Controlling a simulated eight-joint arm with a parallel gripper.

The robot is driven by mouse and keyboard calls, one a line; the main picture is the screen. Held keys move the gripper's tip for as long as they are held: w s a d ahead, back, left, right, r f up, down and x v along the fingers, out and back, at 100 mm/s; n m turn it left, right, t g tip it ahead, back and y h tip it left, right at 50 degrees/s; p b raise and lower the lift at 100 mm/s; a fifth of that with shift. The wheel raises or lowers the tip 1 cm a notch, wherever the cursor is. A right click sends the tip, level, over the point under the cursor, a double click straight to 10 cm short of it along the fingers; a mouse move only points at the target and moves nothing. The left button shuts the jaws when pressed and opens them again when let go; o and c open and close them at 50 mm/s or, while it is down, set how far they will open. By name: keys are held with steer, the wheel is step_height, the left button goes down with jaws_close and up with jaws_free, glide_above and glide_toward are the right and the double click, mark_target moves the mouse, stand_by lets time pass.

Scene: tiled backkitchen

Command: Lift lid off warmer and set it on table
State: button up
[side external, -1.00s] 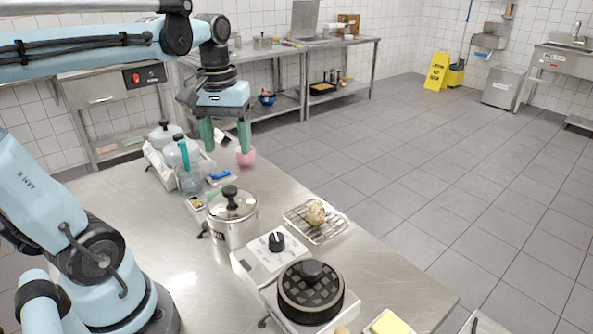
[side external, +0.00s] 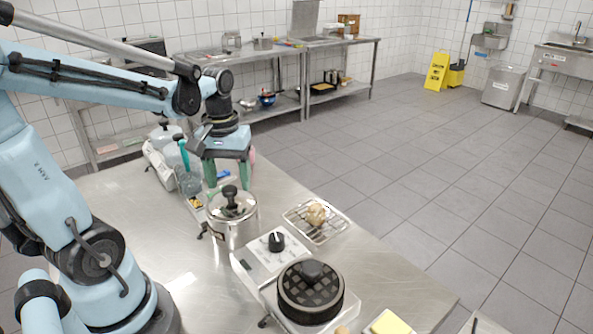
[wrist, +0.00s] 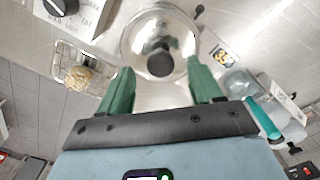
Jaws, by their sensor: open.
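The warmer (side external: 233,232) is a round steel pot on the table (side external: 150,215). Its shiny lid (side external: 222,213) is on top, with a black knob (side external: 230,193). In the wrist view the lid (wrist: 140,38) lies beyond the fingertips, and its dark knob (wrist: 160,63) shows roughly midway between them. My gripper (side external: 229,185) has green fingers and points down just above and behind the lid. It is open and empty. The gripper (wrist: 162,80) also shows in the wrist view with its fingers wide apart. Whether the fingers touch the lid cannot be told.
A hot plate with a black waffle-patterned top (side external: 311,288) stands in front right of the warmer. A wire rack (side external: 317,222) with a bread-like item is to the right. A glass jug (side external: 188,178) and grey canisters stand behind left. Bare table lies left of the warmer.

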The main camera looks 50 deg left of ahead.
mark_target(229, 188)
steer(key=shift+f, duration=1.65)
steer(key=c, duration=1.2)
